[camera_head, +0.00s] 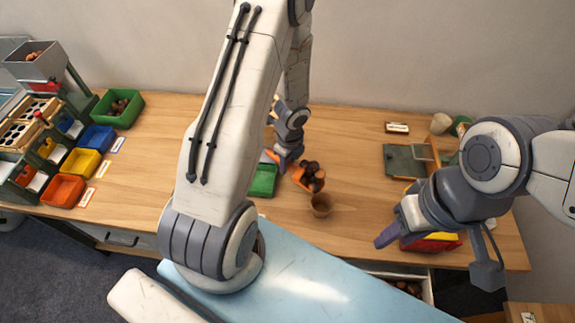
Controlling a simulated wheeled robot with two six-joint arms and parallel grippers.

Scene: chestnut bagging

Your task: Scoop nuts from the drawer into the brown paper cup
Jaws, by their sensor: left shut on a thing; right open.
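My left gripper (281,158) is shut on an orange scoop (299,174), seen in the head view near the middle of the table. The scoop is heaped with dark brown nuts (313,178). The brown paper cup (321,206) stands upright on the table just below and right of the scoop in the picture. The loaded scoop is close to the cup's rim. An open drawer (428,290) at the front right edge holds more nuts. My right gripper (388,236) is open, near the table's front right edge, apart from the cup. Its fingers are partly hidden.
A green bin (263,181) stands left of the cup, partly hidden by my arm. Coloured bins and a sorting machine (35,130) fill the left end. A green board (400,160) and pale cups (440,123) stand back right.

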